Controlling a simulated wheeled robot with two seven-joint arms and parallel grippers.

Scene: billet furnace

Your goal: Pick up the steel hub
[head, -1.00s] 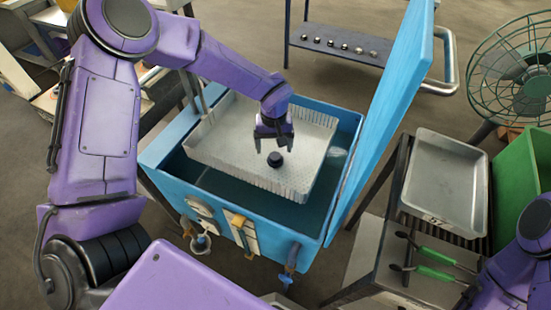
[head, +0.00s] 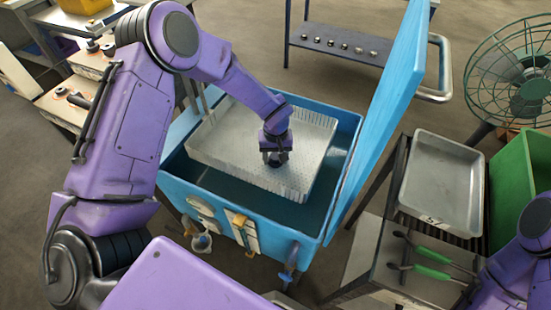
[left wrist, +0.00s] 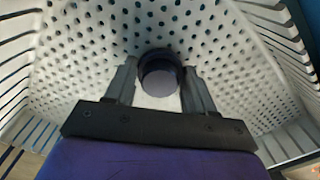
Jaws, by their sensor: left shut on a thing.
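The steel hub is a small dark round piece on the floor of a white perforated basket (head: 225,150). In the left wrist view the hub (left wrist: 160,74) sits between the two fingers, with its round top showing. My left gripper (head: 275,157) points down into the basket and is shut on the hub; it also shows in the left wrist view (left wrist: 160,88). In the head view the gripper hides most of the hub. My right gripper is out of view; only part of its arm shows at the lower right.
The basket sits in a blue tank (head: 182,177) with its blue lid (head: 385,105) raised on the right. To the right are a metal tray (head: 446,180), green-handled tongs (head: 432,272), a green bin (head: 524,175) and a fan (head: 515,80). A cart (head: 340,48) with several small parts stands behind.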

